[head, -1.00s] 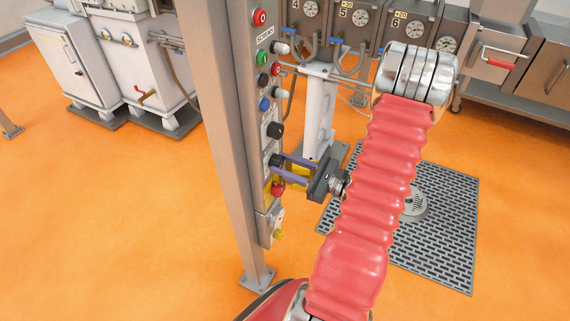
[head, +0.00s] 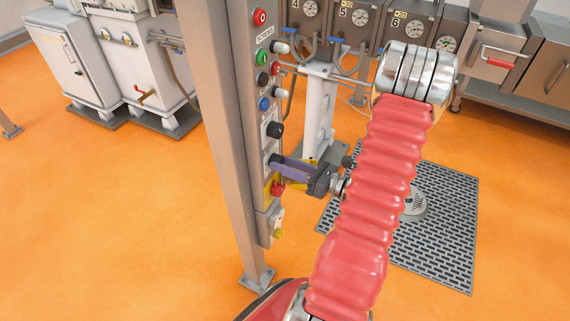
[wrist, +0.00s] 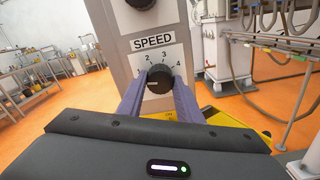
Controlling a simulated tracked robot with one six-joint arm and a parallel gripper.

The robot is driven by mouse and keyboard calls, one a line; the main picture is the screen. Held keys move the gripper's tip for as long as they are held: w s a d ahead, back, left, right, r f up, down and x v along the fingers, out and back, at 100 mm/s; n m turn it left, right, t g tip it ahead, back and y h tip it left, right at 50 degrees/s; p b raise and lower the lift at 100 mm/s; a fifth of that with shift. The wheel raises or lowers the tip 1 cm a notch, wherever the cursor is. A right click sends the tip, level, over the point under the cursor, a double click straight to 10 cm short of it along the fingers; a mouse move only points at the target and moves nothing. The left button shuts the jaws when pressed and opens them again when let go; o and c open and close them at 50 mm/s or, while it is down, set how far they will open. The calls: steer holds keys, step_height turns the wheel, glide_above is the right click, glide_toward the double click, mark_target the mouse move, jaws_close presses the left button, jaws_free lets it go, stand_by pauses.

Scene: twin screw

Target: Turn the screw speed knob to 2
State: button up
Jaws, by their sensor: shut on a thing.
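The screw speed knob (wrist: 159,79) is black and round, on a white plate labelled SPEED (wrist: 153,42) with numbers 1 to 4 around it. My gripper (head: 276,161) reaches in from the right to the panel in the head view. In the wrist view its two purple fingers stand on the left and right of the knob, shut on it. A short white mark shows on the knob's face, lying roughly level; I cannot tell for sure which number it points to. In the head view the fingers mostly hide the knob.
The control panel (head: 262,100) on a grey post carries several buttons and knobs. A black knob (head: 276,130) sits just above the speed knob, and a red button (head: 277,188) on yellow just below. A floor grate (head: 450,225) lies to the right.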

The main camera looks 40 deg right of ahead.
steer(key=m, duration=1.1)
steer(key=shift+d, duration=0.2)
steer(key=shift+m, duration=0.4)
steer(key=o, duration=1)
steer(key=shift+a, duration=0.1)
steer(key=shift+o, duration=0.2)
steer(key=v, duration=1.3)
steer(key=shift+s, duration=0.4)
